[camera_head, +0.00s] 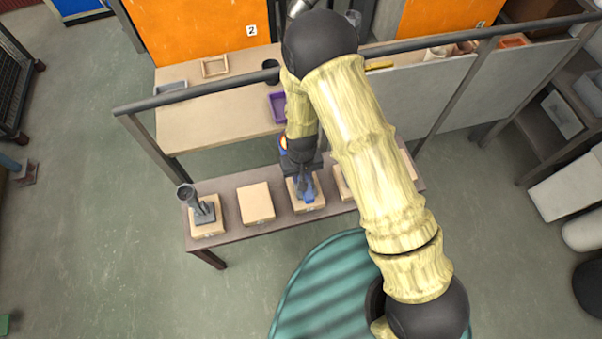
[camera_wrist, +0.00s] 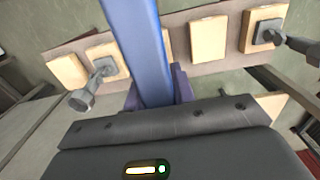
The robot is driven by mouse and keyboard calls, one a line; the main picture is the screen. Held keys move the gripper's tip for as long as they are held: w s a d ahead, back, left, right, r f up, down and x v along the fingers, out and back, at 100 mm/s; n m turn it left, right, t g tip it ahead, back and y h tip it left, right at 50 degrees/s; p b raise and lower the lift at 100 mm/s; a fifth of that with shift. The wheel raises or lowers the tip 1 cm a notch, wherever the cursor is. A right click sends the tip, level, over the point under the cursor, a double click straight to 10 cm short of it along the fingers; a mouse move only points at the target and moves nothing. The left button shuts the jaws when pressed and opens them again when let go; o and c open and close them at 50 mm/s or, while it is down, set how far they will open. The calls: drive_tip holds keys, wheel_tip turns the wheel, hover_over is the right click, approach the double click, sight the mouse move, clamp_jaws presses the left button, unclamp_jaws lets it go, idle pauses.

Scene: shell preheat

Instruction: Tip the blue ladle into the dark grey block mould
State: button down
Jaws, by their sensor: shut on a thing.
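My gripper (camera_head: 301,162) is over the narrow front bench and shut on the blue ladle (camera_head: 309,189). The ladle's blue flat part shows above a wooden pad; I cannot tell whether it touches it. An orange glow with a blue rim shows just behind my gripper, probably the ladle's bowl. In the wrist view the blue handle (camera_wrist: 139,45) runs up from between the jaws; its bowl is hidden. A grey open rectangular tray (camera_head: 171,87) lies at the back table's left end; it may be the block mould, but I cannot tell surely.
A grey ladle (camera_head: 203,205) stands on the bench's left pad; another (camera_wrist: 100,78) shows in the wrist view. The back table holds a beige tray (camera_head: 215,66), a purple tray (camera_head: 277,106) and a dark round thing (camera_head: 271,66). A grey rail (camera_head: 195,93) crosses above the table.

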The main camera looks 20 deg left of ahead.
drive_tip(key=shift+y, duration=0.3)
wheel_tip(320, 180, down, 4)
drive_tip(key=b, duration=0.3)
drive_tip(key=shift+a+f, duration=0.1)
drive_tip(key=shift+f, duration=0.15)
drive_tip(key=shift+g, duration=0.3)
drive_tip(key=shift+s+a+y+b, duration=0.1)
drive_tip(key=shift+a+y+b, duration=0.05)
drive_tip(key=shift+y+b, duration=0.3)
drive_tip(key=shift+s+g+y, duration=0.1)
drive_tip(key=shift+g+y, duration=0.15)
drive_tip(key=shift+g, duration=0.05)
drive_tip(key=shift+a+y+b, duration=0.1)
drive_tip(key=shift+y+b, duration=0.2)
drive_tip(key=shift+b, duration=0.05)
drive_tip(key=shift+s+a+r+g+y+b, duration=0.1)
drive_tip(key=shift+a+r+g+y+b, duration=0.05)
drive_tip(key=shift+g+y+b, duration=0.35)
